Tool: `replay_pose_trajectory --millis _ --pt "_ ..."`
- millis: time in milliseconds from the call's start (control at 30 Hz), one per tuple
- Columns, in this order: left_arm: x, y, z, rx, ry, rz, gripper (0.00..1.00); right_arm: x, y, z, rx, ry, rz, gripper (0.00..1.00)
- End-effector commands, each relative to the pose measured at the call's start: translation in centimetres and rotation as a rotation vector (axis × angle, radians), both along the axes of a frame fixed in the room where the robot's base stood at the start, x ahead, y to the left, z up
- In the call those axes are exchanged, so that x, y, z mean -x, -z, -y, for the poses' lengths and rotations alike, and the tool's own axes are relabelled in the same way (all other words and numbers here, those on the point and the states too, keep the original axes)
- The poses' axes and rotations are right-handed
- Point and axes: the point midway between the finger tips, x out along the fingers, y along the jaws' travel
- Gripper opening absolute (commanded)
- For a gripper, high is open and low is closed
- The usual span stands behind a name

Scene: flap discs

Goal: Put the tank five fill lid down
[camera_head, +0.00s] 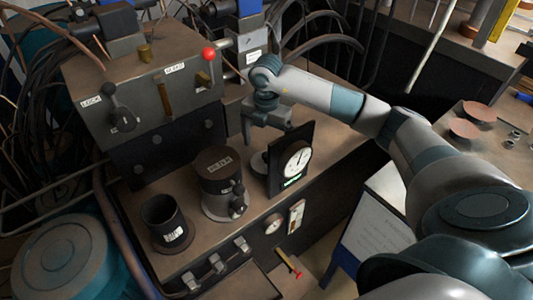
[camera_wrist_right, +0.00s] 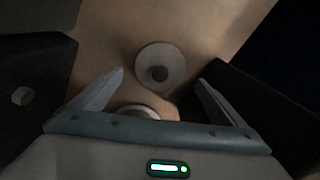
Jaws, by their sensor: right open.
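A round pale grey lid with a dark knob (camera_wrist_right: 160,55) lies on the brown bench top in the right wrist view, between and just beyond my fingertips. In the head view a pale round piece (camera_head: 259,163) shows beside the black gauge, partly hidden by it; I cannot tell for sure that it is the same lid. My right gripper (camera_head: 266,130) is open and empty, pointing down behind the gauge. Its two fingers also show in the right wrist view (camera_wrist_right: 160,77). A second round rim (camera_wrist_right: 138,110) is partly hidden by the gripper body. My left gripper is out of view.
The black dial gauge (camera_head: 292,161) stands close in front of my right gripper. A dark labelled canister (camera_head: 216,170) and an open dark cup (camera_head: 164,222) stand to its left. A grey control box (camera_head: 150,90) with a red-knobbed lever rises behind. Bare bench top (camera_head: 335,142) lies right of the gauge.

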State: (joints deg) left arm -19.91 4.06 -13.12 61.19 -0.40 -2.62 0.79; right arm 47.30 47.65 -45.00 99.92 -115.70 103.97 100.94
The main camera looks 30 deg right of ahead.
Motion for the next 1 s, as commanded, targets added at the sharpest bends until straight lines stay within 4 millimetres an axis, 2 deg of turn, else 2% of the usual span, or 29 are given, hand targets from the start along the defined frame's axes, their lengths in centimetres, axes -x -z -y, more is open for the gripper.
replay_pose_trajectory --millis 33,100,400,600,1000 --pt "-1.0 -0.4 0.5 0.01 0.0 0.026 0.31 -0.1 -0.9 0.0 0.001 -0.001 0.005 0.94" --pt "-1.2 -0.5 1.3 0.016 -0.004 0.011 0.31 -0.1 -2.2 0.0 0.0 -0.001 0.004 0.94" --pt "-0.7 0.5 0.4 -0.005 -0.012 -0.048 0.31 -0.1 -6.6 0.0 0.0 0.0 0.004 0.94" --pt "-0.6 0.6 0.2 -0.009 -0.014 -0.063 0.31 0.0 -7.5 0.0 0.0 0.0 0.0 0.94" --pt "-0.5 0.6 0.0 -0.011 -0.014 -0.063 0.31 0.0 -7.6 0.0 0.001 0.0 0.0 0.94"
